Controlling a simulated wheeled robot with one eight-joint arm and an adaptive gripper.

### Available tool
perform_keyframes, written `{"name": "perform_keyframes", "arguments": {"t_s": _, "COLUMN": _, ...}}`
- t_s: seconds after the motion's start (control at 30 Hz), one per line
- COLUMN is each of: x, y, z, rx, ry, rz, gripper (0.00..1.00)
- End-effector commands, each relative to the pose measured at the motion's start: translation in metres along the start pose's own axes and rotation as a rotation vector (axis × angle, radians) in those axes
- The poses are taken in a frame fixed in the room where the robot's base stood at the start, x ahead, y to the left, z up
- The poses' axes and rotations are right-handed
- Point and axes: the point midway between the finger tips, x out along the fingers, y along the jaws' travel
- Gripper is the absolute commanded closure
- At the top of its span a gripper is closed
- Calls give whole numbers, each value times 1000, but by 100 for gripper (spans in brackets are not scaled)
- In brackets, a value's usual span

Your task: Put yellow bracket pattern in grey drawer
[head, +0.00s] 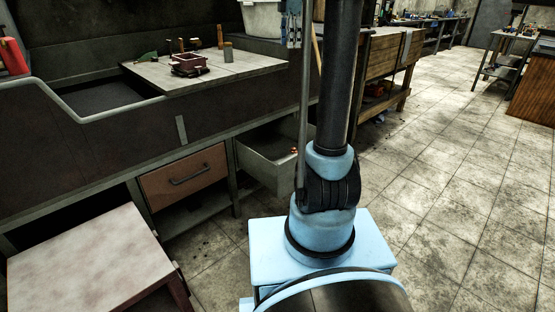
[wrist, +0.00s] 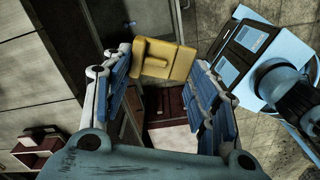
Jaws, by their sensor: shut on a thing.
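In the wrist view my gripper (wrist: 163,62) is shut on the yellow bracket pattern (wrist: 168,60). The pattern is a flat yellow block with a raised rib, held between the blue-padded fingertips. In the head view the grey drawer (head: 262,172) stands pulled open under the workbench, left of my arm. The pattern is not visible in the head view. A dark grey area lies beyond the pattern in the wrist view; I cannot tell whether it is the drawer's inside.
A closed brown drawer (head: 185,178) is left of the grey one. A pale low table (head: 85,262) stands at lower left. The bench top holds a dark red moulding box (head: 188,64) and small tools.

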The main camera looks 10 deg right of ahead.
Motion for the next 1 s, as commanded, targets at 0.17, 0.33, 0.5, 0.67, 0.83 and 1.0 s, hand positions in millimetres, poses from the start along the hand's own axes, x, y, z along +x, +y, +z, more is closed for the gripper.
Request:
{"name": "perform_keyframes", "arguments": {"t_s": 0.17, "x": 1, "y": 1, "z": -1, "rx": -2, "ry": 0, "rz": 0, "gripper": 70}}
{"name": "perform_keyframes", "arguments": {"t_s": 0.33, "x": 20, "y": 18, "z": 1, "rx": -19, "ry": 0, "rz": 0, "gripper": 70}}
{"name": "perform_keyframes", "arguments": {"t_s": 0.5, "x": 68, "y": 55, "z": 7, "rx": -62, "ry": 0, "rz": 0, "gripper": 70}}
{"name": "perform_keyframes", "arguments": {"t_s": 0.67, "x": 124, "y": 90, "z": 12, "rx": -111, "ry": 0, "rz": 0, "gripper": 70}}
{"name": "perform_keyframes", "arguments": {"t_s": 0.83, "x": 187, "y": 121, "z": 17, "rx": -160, "ry": 0, "rz": -1, "gripper": 70}}
{"name": "perform_keyframes", "arguments": {"t_s": 1.0, "x": 252, "y": 145, "z": 20, "rx": -211, "ry": -1, "rz": -1, "gripper": 70}}
